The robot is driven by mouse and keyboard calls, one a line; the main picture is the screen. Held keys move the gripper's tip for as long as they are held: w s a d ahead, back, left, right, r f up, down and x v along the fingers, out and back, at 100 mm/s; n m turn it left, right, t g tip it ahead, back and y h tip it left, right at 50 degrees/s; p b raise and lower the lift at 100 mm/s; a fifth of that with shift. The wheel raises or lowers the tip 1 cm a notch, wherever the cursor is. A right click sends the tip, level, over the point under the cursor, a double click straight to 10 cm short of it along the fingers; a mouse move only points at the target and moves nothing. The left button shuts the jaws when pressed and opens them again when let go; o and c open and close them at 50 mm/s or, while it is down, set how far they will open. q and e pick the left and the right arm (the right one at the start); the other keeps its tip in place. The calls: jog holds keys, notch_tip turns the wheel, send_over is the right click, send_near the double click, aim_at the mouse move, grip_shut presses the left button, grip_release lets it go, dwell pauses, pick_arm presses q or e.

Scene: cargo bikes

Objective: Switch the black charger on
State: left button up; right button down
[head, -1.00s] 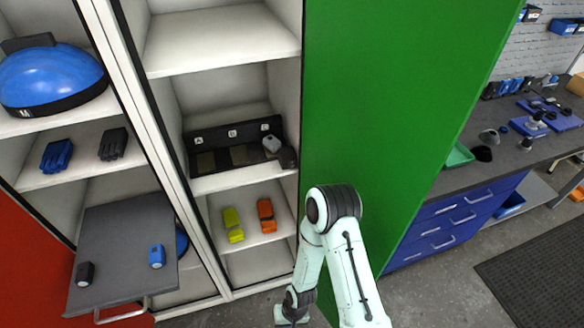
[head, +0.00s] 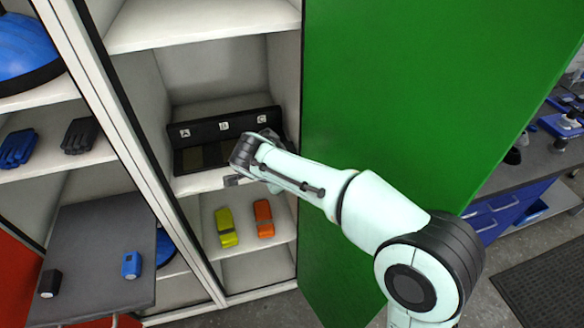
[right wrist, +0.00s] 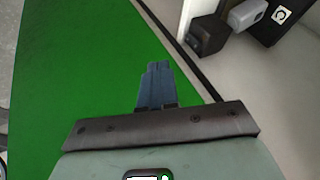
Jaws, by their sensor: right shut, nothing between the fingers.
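A black rack (head: 224,126) with white labels A, B and C stands on the middle shelf of the open cabinet. In the right wrist view, a small black box (right wrist: 208,35) with a round knob-like part sits near the shelf edge. A light grey object (right wrist: 246,14) lies beside it, near label C. I cannot tell for sure which black thing is the charger. In the head view my right arm hides the box. My right gripper (right wrist: 157,72) is shut and empty, apart from the box, with the green door behind it. My left gripper is not in view.
The green door (head: 400,110) stands open on the right of the cabinet. A yellow device (head: 227,228) and an orange device (head: 263,218) are on the shelf below. A grey fold-down table (head: 100,245) at left holds a black device (head: 50,283) and a blue device (head: 131,265).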

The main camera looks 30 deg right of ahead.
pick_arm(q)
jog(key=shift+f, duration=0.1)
pick_arm(e)
jog(key=shift+d+r+m, duration=0.25)
jog(key=shift+r+m, duration=0.05)
jog(key=shift+r, duration=0.3)
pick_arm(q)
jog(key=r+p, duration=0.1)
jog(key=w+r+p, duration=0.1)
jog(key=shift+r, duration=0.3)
pick_arm(e)
jog(key=w+d+f, duration=0.5)
jog(key=w+f, duration=0.2)
jog(key=f, duration=0.1)
jog(key=shift+w+d+f, duration=0.15)
jog(key=shift+d+f, duration=0.05)
jog(key=shift+f, duration=0.2)
